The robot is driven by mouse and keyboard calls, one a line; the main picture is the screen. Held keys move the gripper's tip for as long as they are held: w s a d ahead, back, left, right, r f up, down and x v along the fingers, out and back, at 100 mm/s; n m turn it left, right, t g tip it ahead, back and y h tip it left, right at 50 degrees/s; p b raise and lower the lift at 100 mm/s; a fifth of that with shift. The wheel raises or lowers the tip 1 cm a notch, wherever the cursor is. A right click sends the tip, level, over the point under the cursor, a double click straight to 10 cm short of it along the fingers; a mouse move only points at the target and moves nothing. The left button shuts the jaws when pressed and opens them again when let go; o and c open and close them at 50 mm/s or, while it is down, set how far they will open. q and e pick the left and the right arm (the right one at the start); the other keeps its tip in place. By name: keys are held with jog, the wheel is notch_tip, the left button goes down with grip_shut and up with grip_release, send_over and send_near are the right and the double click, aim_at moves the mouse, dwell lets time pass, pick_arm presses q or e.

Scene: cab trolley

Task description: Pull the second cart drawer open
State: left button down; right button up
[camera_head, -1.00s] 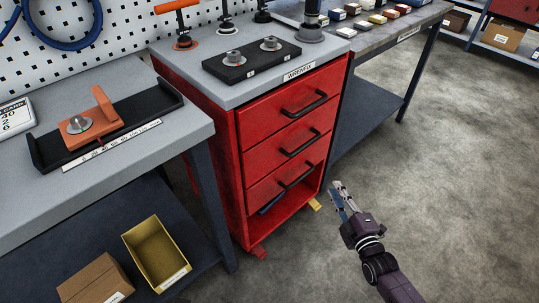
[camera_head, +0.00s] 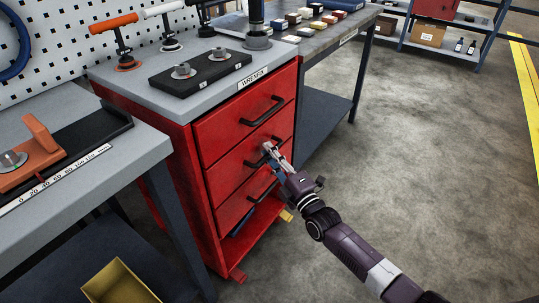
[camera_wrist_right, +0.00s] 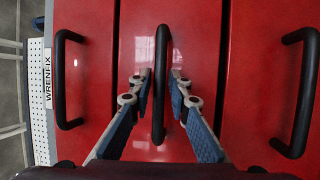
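The red cart (camera_head: 165,165) has three stacked drawers with black bar handles, all looking shut. The second drawer (camera_head: 228,170) is the middle one; its handle (camera_head: 252,164) is partly hidden by my right gripper (camera_head: 272,152) in the head view. In the right wrist view, the second drawer's handle (camera_wrist_right: 160,110) stands between the two fingers of my right gripper (camera_wrist_right: 161,80). The fingers are open, one on each side of the bar, with a visible gap on both sides. My left gripper is not in view.
The top drawer's handle (camera_wrist_right: 65,80) and the third drawer's handle (camera_wrist_right: 298,90) lie either side in the wrist view. A workbench (camera_head: 60,215) stands close to the cart's left. The concrete floor (camera_head: 400,170) in front of the cart is clear.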

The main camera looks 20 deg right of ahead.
grip_shut()
dwell(0.3)
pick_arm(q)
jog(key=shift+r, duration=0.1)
